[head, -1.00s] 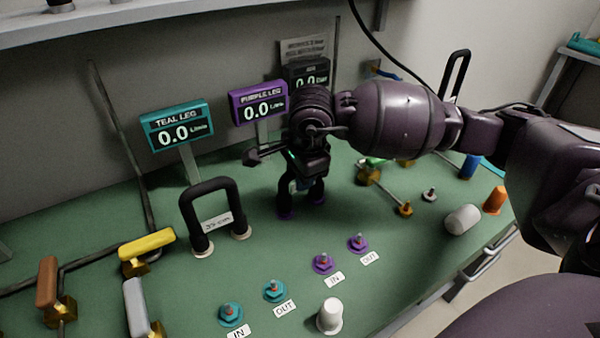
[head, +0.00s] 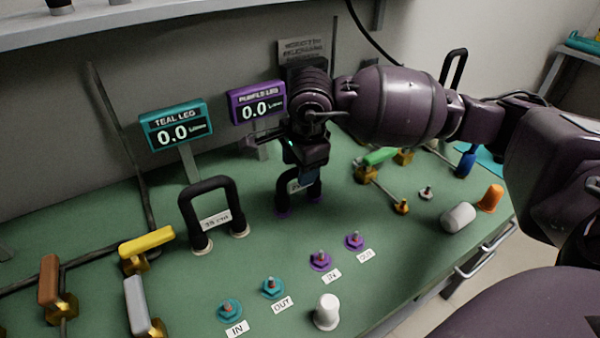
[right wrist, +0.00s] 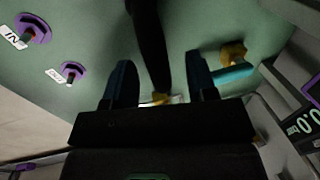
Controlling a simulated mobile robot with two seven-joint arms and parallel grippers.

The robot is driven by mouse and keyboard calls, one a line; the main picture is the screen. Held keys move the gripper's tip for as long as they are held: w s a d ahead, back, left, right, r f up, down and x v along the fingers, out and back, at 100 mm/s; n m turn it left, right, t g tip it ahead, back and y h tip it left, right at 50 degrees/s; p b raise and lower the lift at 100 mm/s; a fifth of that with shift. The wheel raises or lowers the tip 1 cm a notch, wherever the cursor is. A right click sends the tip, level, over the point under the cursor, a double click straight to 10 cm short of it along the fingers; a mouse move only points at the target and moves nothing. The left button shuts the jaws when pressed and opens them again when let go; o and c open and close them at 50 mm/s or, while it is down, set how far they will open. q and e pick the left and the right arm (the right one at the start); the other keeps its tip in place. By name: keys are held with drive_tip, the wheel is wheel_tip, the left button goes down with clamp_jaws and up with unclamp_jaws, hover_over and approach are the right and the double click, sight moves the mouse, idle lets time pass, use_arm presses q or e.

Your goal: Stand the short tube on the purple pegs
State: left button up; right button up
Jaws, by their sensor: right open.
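The short tube is a black upturned U (head: 283,198) with purple ends and a white label. It stands upright on the green bench near the purple display, its top partly hidden by my right gripper. My right gripper (head: 307,174) is open at the tube's top. In the right wrist view the dark tube (right wrist: 150,45) runs between the two spread blue fingers (right wrist: 160,85); I cannot tell whether they touch it. The purple IN peg (head: 320,261) and OUT peg (head: 354,241) stand bare, nearer the front; both also show in the right wrist view (right wrist: 35,29). My left gripper is not in view.
A larger black tube (head: 209,184) stands to the left. Teal pegs (head: 230,310) and a white cap (head: 327,312) are at the front. Yellow-handled (head: 147,247) and green-handled (head: 380,156) valves flank the area. The green surface between tube and purple pegs is clear.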

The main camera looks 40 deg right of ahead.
wheel_tip(320, 180, up, 8)
drive_tip(key=s+p, duration=0.1)
drive_tip(key=shift+s+f, duration=0.2)
drive_tip(key=shift+s, duration=0.1)
drive_tip(key=shift+s+f, duration=0.1)
idle(0.4)
